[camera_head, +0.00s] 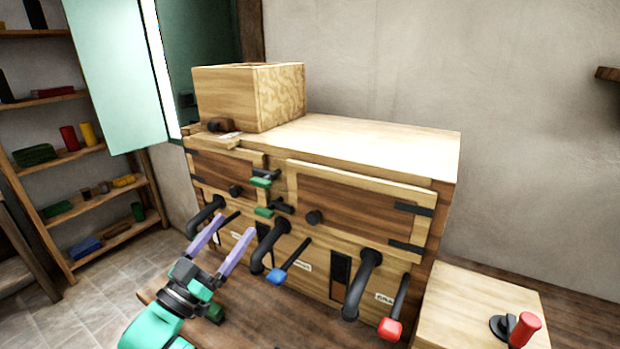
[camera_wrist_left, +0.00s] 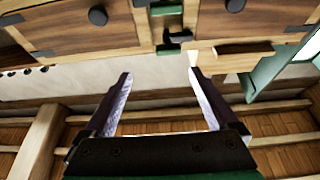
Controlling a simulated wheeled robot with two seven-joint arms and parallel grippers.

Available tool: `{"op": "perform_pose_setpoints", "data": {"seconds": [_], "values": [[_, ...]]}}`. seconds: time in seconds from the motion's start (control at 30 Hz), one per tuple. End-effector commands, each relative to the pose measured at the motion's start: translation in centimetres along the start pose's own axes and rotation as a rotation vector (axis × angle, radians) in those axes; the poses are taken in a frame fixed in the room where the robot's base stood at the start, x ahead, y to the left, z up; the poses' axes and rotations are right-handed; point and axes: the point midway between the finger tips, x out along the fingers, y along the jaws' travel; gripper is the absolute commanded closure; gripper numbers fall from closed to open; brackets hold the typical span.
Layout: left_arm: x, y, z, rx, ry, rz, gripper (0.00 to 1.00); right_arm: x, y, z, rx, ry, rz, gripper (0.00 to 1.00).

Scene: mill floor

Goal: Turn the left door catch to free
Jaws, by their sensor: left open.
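Two dark catches with green tabs sit between the two doors of a wooden cabinet. The upper catch (camera_head: 262,179) is beside the left door (camera_head: 212,168); the lower catch (camera_head: 265,212) is just below it. I cannot tell for sure which belongs to the left door. Both green tabs lie roughly level. In the left wrist view the catches (camera_wrist_left: 166,10) show at the top, beyond the fingertips. My left gripper (camera_head: 235,223), with purple fingers, is open and empty, in front of the cabinet and below the catches, touching neither. It also shows in the left wrist view (camera_wrist_left: 160,73).
Black curved pipes (camera_head: 363,280) and levers with a blue end (camera_head: 276,277) and a red end (camera_head: 390,328) stick out below the doors. Round knobs (camera_head: 314,217) stand on the doors. A red-handled control (camera_head: 524,328) stands on a box at right. Shelves (camera_head: 80,200) are at left.

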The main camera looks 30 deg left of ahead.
Motion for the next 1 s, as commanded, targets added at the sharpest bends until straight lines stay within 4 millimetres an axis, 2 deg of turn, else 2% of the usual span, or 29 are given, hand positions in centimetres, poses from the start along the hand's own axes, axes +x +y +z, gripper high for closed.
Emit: {"op": "perform_pose_setpoints", "data": {"seconds": [0.17,0.3,0.5,0.67,0.9,0.93,1.0], "values": [[3.6,-0.1,-0.5,0.001,0.004,0.0,0.07,-1.6,-0.4,-0.3,-0.002,0.002,-0.006,0.35],[7.5,-0.1,-0.5,0.0,0.003,-0.001,0.07,-3.1,-0.8,-0.3,-0.002,0.001,-0.012,0.35],[12.3,-0.1,-0.3,0.002,-0.001,-0.002,0.07,-4.8,-0.2,-0.5,-0.003,0.001,-0.005,0.35],[14.0,-0.1,0.1,0.002,-0.003,-0.003,0.07,-5.3,0.3,-0.5,0.0,0.001,0.004,0.35],[14.1,-0.1,0.3,0.002,-0.005,-0.003,0.07,-5.2,0.4,-0.5,0.0,0.001,0.004,0.35],[14.1,-0.1,0.3,0.002,-0.005,-0.003,0.11,-5.2,0.4,-0.5,0.0,0.001,0.004,0.35],[14.1,-0.1,0.3,0.002,-0.005,-0.003,0.38,-5.2,0.4,-0.5,0.0,0.001,0.004,0.35]]}}
